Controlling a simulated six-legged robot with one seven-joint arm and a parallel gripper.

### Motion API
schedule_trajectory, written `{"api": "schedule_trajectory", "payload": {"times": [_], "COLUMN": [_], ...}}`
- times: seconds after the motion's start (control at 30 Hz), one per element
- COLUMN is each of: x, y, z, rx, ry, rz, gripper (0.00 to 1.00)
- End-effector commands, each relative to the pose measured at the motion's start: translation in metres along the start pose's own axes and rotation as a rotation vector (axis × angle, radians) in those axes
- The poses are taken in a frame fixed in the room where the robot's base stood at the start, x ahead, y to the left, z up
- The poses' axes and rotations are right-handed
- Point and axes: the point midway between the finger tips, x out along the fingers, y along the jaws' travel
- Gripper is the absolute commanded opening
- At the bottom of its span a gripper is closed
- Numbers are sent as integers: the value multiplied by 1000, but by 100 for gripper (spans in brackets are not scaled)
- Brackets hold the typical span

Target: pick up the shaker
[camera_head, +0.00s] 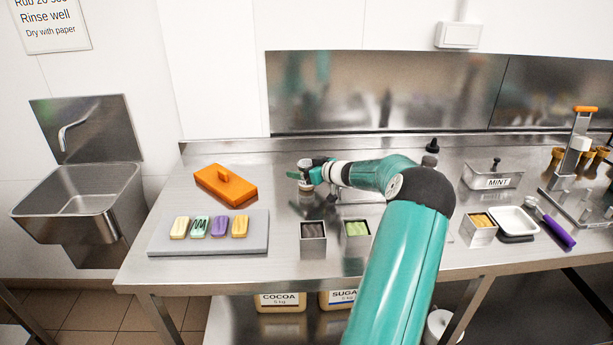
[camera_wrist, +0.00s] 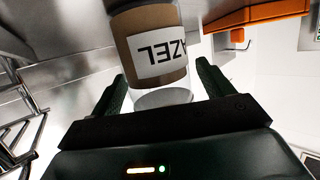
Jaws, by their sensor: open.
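The shaker (camera_wrist: 150,28) is a clear jar with brown contents and a white label reading "AZEL", which appears upside down in the wrist view. Its end away from the brown contents is clear and partly hidden behind my gripper. My gripper (camera_wrist: 163,72) is open, with one dark finger on each side of the jar. A gap shows beside the right finger; contact on the left cannot be told. In the head view my gripper (camera_head: 316,174) is at the back middle of the steel counter, beside a small, partly hidden container (camera_head: 305,168) that appears to be the shaker.
Two square tins (camera_head: 313,247) (camera_head: 357,245) stand in front.

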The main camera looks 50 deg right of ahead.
Motion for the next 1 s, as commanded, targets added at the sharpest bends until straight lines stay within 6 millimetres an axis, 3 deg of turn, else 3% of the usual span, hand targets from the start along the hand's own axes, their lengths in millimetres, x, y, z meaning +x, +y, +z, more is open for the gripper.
{"api": "schedule_trajectory", "payload": {"times": [0.27,0.53,1.0], "x": [6,6,3], "y": [0,0,0], "z": [-1,0,-12], "rx": [1,1,-3], "ry": [1,1,0], "rz": [1,1,1], "gripper": [80,31,31]}}
